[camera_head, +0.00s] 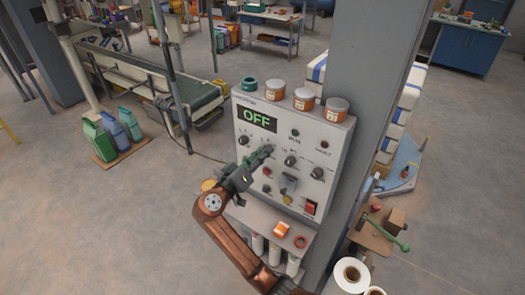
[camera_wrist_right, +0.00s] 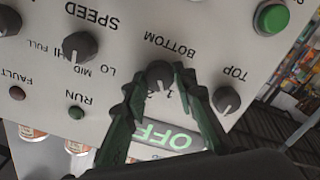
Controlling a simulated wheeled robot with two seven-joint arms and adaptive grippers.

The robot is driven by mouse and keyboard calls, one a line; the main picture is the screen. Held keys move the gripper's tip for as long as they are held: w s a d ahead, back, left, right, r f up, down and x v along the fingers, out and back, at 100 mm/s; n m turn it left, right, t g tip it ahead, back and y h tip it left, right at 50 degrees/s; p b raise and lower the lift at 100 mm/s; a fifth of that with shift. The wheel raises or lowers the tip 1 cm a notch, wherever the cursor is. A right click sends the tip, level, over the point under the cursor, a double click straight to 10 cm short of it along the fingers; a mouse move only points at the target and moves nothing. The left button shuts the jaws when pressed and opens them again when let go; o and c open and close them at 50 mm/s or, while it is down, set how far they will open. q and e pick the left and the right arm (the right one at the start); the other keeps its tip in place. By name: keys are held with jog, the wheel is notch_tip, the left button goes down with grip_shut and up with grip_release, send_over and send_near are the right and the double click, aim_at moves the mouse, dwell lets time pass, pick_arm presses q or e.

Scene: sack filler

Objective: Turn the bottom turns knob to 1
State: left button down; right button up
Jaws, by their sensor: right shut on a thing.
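In the head view my right gripper (camera_head: 265,155) reaches the panel below the display and covers this knob. My left gripper is not in view.
The display (camera_head: 258,118) reads OFF. The top knob (camera_wrist_right: 225,99) and speed knob (camera_wrist_right: 80,46) flank the held knob, with a green button (camera_wrist_right: 271,17) nearby. Orange-and-white jars (camera_head: 304,98) stand on the panel's top. A grey post (camera_head: 365,80) rises close behind.

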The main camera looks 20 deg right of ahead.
jog(key=shift+r+n+p, duration=0.1)
jog(key=shift+n+p, duration=0.35)
jog(key=shift+n, duration=0.35)
jog(key=o, duration=1.1)
jog(key=shift+o, duration=0.2)
jog(key=shift+a, duration=0.1)
jog(key=v, duration=0.7)
jog(key=shift+a, duration=0.2)
jog(key=shift+s+d, duration=0.1)
